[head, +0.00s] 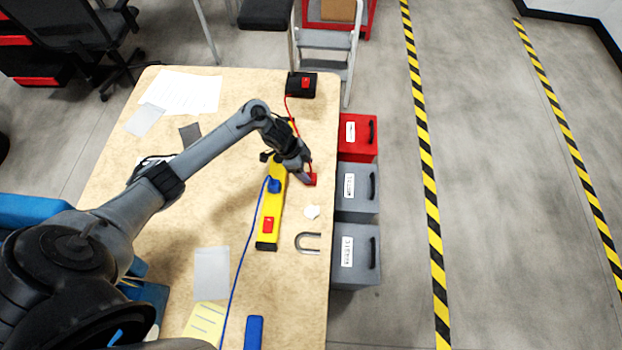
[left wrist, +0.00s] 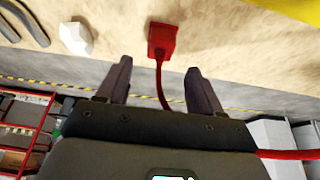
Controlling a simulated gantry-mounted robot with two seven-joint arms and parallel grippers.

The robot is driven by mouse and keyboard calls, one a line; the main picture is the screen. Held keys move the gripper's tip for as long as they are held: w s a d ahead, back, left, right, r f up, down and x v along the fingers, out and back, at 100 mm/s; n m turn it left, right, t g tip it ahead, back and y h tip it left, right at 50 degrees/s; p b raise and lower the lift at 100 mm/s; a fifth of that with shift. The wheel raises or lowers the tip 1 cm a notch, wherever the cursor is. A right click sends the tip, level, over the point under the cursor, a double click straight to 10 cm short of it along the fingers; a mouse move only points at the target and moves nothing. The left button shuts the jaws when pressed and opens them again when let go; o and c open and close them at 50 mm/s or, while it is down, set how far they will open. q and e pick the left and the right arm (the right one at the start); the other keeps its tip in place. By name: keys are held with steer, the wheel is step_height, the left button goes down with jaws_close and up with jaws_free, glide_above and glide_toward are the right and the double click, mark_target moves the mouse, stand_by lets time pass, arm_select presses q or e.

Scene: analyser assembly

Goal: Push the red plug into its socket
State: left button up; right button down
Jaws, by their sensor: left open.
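The red plug (head: 311,180) lies on the table near its right edge, right of the yellow socket strip (head: 271,206). A red cable runs from it. My left gripper (head: 305,176) is right at the plug, and the wrist view (left wrist: 157,66) shows its two fingers apart with nothing between them but the cable. In that view the red plug (left wrist: 162,37) lies on the table just beyond the fingertips. The strip carries a blue plug (head: 274,185) and a red part (head: 268,225); my gripper partly covers its far end. My right gripper is not in view.
A black box (head: 301,85) with a red part stands at the table's far end. A white piece (head: 312,212) and a grey U-shaped piece (head: 308,243) lie nearer on the right. A blue cable (head: 240,270) crosses the table. Drawer boxes (head: 357,137) stand beyond the right edge.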

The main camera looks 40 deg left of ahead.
mark_target(311, 176)
arm_select(q)
steer(key=shift+w+d+f, duration=0.1)
steer(key=shift+f, duration=0.35)
steer(key=shift+f, duration=0.1)
steer(key=shift+d+f, duration=0.1)
steer(key=shift+f, duration=0.25)
steer(key=b+x, duration=0.1)
steer(key=x, duration=0.2)
steer(key=shift+f, duration=0.2)
steer(key=shift+w+f, duration=0.1)
steer(key=shift+f, duration=0.4)
